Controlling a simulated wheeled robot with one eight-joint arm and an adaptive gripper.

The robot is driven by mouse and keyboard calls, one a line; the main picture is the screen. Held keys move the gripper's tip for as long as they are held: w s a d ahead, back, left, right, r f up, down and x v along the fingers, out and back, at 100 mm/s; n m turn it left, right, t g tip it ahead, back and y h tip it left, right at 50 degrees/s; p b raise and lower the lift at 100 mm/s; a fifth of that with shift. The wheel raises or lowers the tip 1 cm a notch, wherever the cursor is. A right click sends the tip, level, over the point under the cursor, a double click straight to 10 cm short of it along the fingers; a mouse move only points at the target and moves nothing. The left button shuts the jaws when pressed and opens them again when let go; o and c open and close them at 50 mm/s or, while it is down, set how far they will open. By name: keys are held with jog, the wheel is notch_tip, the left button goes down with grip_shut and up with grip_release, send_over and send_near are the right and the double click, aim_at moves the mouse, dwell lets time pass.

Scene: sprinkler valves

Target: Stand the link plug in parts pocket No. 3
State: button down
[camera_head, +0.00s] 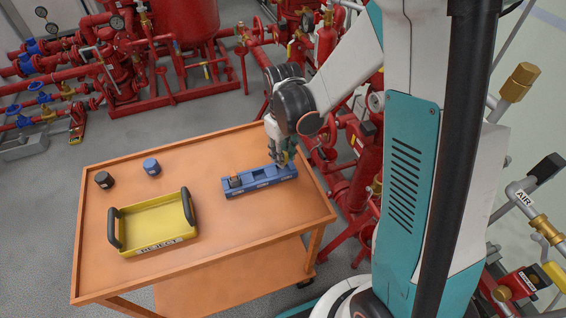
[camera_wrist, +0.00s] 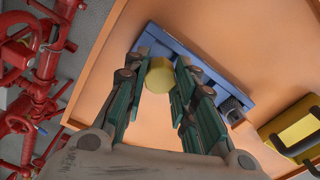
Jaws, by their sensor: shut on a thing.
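My gripper (camera_head: 284,160) is above the right end of the blue parts block (camera_head: 262,187), fingers pointing down. In the wrist view, my gripper (camera_wrist: 164,62) is shut on a yellow many-sided piece, which I take as the link plug (camera_wrist: 160,76). The blue block (camera_wrist: 200,68) lies behind and beneath the plug in that view. I cannot tell whether the plug touches the block or is in a pocket. The pocket labels are too small to read. A dark ribbed part (camera_wrist: 231,106) sits in the block's far end from my gripper, its left end in the head view (camera_head: 236,181).
An orange cart (camera_head: 200,255) bears everything. A yellow tray (camera_head: 153,241) with black handles is at the front left. A black cap (camera_head: 104,180) and a blue cap (camera_head: 152,167) stand behind it. Red pipework (camera_head: 350,170) is close beyond the cart's right edge.

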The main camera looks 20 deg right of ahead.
jog(key=shift+f+b, duration=0.55)
jog(key=shift+f, duration=1.3)
jog(key=shift+f, duration=0.1)
jog(key=c, duration=1.3)
grip_release()
notch_tip(320, 180, up, 13)
jog(key=p, duration=0.4)
jog(key=shift+f, duration=0.15)
jog(key=shift+s+r+m+t, duration=0.75)
jog(key=shift+s+r+t, duration=0.45)
jog(key=shift+s+r, duration=1.2)
jog(key=shift+s+r+m+t, duration=0.8)
jog(key=shift+s+r+t, duration=0.4)
jog(key=shift+s+r, duration=1.15)
jog(key=shift+s+r+m+t, duration=0.75)
jog(key=shift+s+r+t, duration=0.45)
jog(key=shift+s+r, duration=1.2)
jog(key=shift+s+f, duration=0.3)
